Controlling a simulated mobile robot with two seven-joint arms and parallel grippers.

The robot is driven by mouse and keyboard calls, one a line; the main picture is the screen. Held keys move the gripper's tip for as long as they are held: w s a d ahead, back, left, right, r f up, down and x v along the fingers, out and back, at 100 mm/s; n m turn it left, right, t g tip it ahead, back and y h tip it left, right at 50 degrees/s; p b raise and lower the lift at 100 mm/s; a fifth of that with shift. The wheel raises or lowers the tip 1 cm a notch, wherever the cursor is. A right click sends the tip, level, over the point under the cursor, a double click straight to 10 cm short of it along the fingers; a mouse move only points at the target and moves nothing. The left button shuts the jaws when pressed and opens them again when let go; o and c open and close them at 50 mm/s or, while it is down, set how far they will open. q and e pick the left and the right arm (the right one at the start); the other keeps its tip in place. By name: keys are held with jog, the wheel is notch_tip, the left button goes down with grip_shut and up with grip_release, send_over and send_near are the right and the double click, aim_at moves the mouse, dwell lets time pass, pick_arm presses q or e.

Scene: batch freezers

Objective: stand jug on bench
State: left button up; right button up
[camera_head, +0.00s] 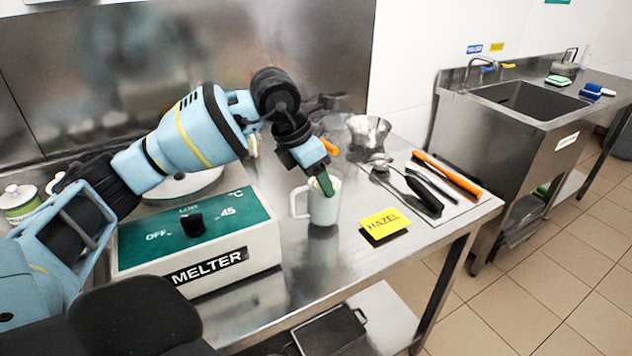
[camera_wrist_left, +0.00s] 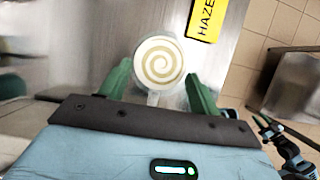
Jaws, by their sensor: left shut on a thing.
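The jug (camera_head: 325,206) is a white, mug-like vessel with a handle on its left side in the head view. In the left wrist view the jug (camera_wrist_left: 159,62) shows from above, with a cream and tan swirl inside. My left gripper (camera_head: 322,182) comes down from above and is shut on the jug at its rim. Its green fingers (camera_wrist_left: 160,88) hide part of the jug's upper side.
The melter (camera_head: 220,250) stands left of the jug. A yellow HAZEL card (camera_head: 384,224) lies close on its right. Behind are a metal bowl (camera_head: 368,132) and a mat (camera_head: 465,202) with utensils. A sink (camera_head: 530,100) stands farther right. Bare bench lies in front of the jug.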

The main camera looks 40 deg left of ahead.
pick_arm(q)
jog(key=shift+f, duration=0.8)
jog(key=shift+f, duration=0.15)
jog(key=o, duration=1.8)
jog(key=v, duration=1.2)
jog(key=shift+s, duration=0.1)
